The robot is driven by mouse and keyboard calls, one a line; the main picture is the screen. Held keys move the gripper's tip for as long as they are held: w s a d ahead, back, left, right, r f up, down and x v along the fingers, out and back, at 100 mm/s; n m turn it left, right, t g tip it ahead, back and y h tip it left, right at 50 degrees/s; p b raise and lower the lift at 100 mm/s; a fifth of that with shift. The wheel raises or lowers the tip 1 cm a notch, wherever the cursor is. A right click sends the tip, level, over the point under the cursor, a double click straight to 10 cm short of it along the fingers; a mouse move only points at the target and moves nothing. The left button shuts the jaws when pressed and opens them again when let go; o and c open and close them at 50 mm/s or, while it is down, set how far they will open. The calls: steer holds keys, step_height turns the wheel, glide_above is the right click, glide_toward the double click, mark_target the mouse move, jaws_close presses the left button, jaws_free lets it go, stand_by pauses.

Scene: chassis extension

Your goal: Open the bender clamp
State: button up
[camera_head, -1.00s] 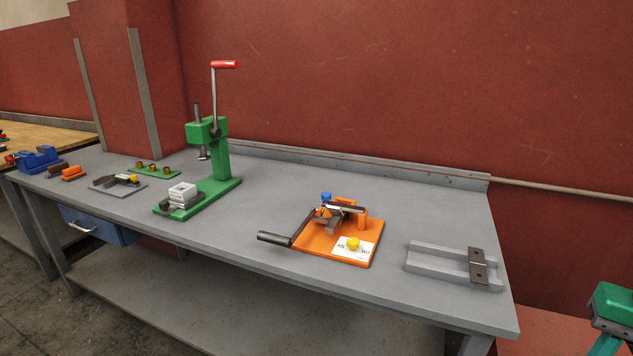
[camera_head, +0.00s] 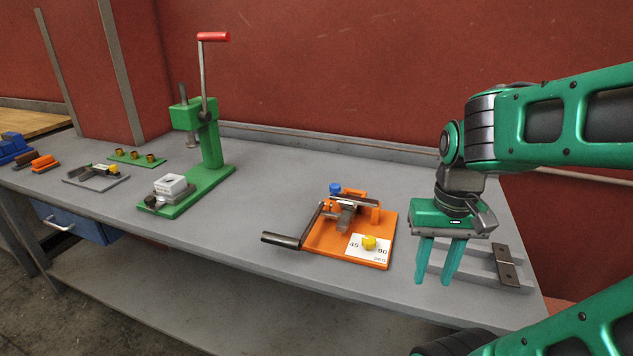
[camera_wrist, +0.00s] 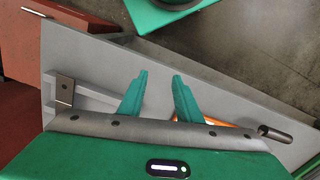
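The bender is an orange plate (camera_head: 318,240) with a dark long handle (camera_head: 283,240) reaching to its left front, a grey metal clamp part (camera_head: 345,213) at its back, a blue knob (camera_head: 335,188) and a yellow knob (camera_head: 369,242) by a white angle label. My gripper (camera_head: 441,278) hangs to the right of the bender, above the table, fingers pointing down, apart and empty. In the wrist view my gripper (camera_wrist: 160,80) shows its two green fingers spread. Part of the orange plate (camera_wrist: 222,122) and the handle end (camera_wrist: 276,133) show beyond the right finger; the clamp is hidden there.
A grey fixture with a dark hinged plate (camera_head: 508,264) lies right of my gripper. A green arbor press (camera_head: 211,145) with a red-tipped lever stands left of the bender. Smaller trays sit farther left. The table (camera_head: 270,185) is clear between press and bender.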

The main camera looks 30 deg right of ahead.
steer(key=shift+s+d, duration=0.15)
steer(key=shift+d, duration=0.1)
steer(key=shift+o, duration=1.4)
steer(key=shift+r, duration=0.1)
steer(key=n+t, duration=0.5)
glide_toward(335, 185)
steer(key=shift+h, duration=0.3)
steer(key=x, duration=0.8)
steer(key=shift+a+f, duration=0.2)
steer(key=shift+a, duration=0.1)
